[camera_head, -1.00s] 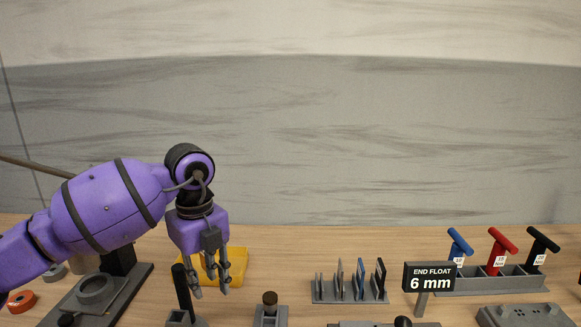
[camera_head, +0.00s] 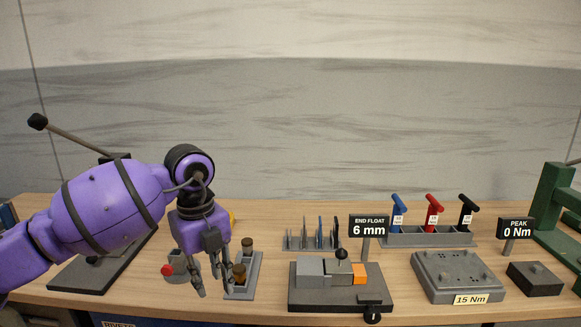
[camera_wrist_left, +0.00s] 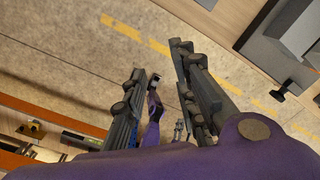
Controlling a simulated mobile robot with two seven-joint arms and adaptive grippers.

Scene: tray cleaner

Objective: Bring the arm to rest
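My left arm comes in from the left in the head view, purple with black bands. Its left gripper (camera_head: 212,272) points down in front of a small grey stand with two dark-topped posts (camera_head: 243,285). The fingers are apart with nothing between them. In the left wrist view the two dark fingers of the left gripper (camera_wrist_left: 165,70) are also apart, with floor showing between them. My right gripper is in neither view.
The wooden bench (camera_head: 440,309) holds a grey block fixture (camera_head: 310,297), an END FLOAT 6 mm sign (camera_head: 369,226), a rack of coloured T-handles (camera_head: 430,237), a 15 Nm plate (camera_head: 455,270), a PEAK 0 Nm sign (camera_head: 515,229) and a green press (camera_head: 556,200).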

